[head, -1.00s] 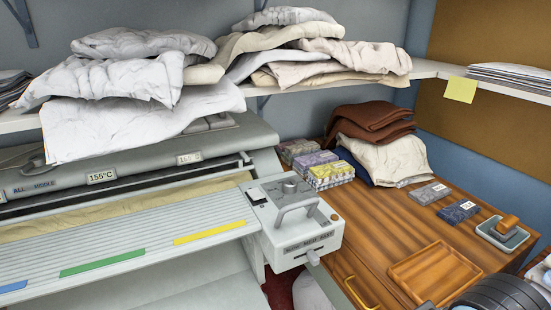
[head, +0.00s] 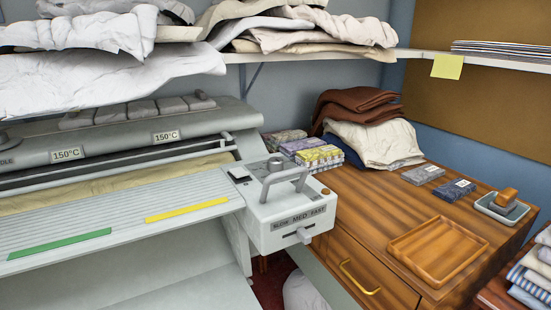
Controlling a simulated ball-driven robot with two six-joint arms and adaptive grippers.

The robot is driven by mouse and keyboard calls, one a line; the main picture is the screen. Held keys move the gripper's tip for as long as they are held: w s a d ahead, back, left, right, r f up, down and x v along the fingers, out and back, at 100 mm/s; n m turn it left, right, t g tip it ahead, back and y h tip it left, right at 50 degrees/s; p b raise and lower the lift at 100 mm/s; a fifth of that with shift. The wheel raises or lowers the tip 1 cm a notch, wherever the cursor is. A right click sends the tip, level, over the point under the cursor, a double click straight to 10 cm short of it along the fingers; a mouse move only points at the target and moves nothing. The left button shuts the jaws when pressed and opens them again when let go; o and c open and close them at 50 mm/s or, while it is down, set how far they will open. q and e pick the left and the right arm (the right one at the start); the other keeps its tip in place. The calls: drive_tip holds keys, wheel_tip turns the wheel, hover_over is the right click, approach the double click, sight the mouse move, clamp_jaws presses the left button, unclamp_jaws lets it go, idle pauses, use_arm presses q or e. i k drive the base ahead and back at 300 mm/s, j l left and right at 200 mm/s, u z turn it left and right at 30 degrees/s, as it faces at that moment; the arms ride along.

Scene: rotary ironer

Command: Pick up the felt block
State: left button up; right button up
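A small block with a brown wooden top (head: 506,197) sits in a grey shallow dish (head: 490,213) at the right of the wooden cabinet top. It may be the felt block; its underside is hidden in the dish. A grey labelled packet (head: 423,174) and a dark blue labelled packet (head: 453,190) lie to its left, apart from the dish. Neither of my grippers is in the head view.
An empty wooden tray (head: 438,248) lies near the cabinet's front edge. Folded brown and cream cloths (head: 372,146) and patterned packs (head: 318,157) stand at the back. The ironer's control box (head: 288,212) borders the cabinet's left. Striped folded cloth (head: 533,275) lies lower right.

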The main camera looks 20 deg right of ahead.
sight(504, 203)
drive_tip(key=z, duration=2.15)
